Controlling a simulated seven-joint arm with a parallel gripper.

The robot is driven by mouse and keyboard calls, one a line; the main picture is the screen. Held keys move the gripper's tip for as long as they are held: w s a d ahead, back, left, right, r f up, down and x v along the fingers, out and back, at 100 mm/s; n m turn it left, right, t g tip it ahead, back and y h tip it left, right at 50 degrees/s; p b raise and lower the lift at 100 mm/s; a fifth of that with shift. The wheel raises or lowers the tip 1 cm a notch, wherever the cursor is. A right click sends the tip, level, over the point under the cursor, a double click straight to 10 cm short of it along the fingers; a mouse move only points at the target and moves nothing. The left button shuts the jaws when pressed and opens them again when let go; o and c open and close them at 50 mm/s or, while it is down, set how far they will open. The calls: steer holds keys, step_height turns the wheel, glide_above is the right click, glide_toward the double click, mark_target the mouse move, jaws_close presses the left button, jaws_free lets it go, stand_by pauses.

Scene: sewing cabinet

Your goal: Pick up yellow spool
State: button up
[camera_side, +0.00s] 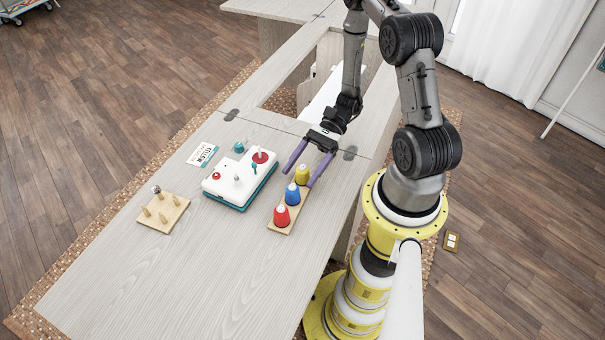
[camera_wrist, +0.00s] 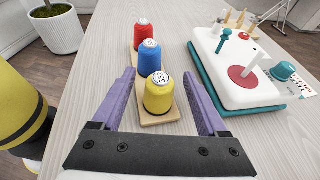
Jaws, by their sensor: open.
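The yellow spool (camera_side: 302,174) stands upright at the far end of a wooden board (camera_side: 279,230), in a row with a blue spool (camera_side: 292,194) and a red spool (camera_side: 281,215). In the wrist view the yellow spool (camera_wrist: 158,93) is nearest, with a numbered label on top. My gripper (camera_side: 304,172) is open, its purple fingers spread to either side of the yellow spool. In the wrist view the fingers of my gripper (camera_wrist: 158,100) show a gap on both sides of the spool. Nothing is held.
A white and teal sewing device (camera_side: 239,179) with a red disc stands left of the board. A wooden peg stand (camera_side: 163,212) is further left. The table's (camera_side: 190,280) near part is clear.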

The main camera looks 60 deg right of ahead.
jaws_close()
steer(key=shift+r, duration=0.1)
stand_by(0.3)
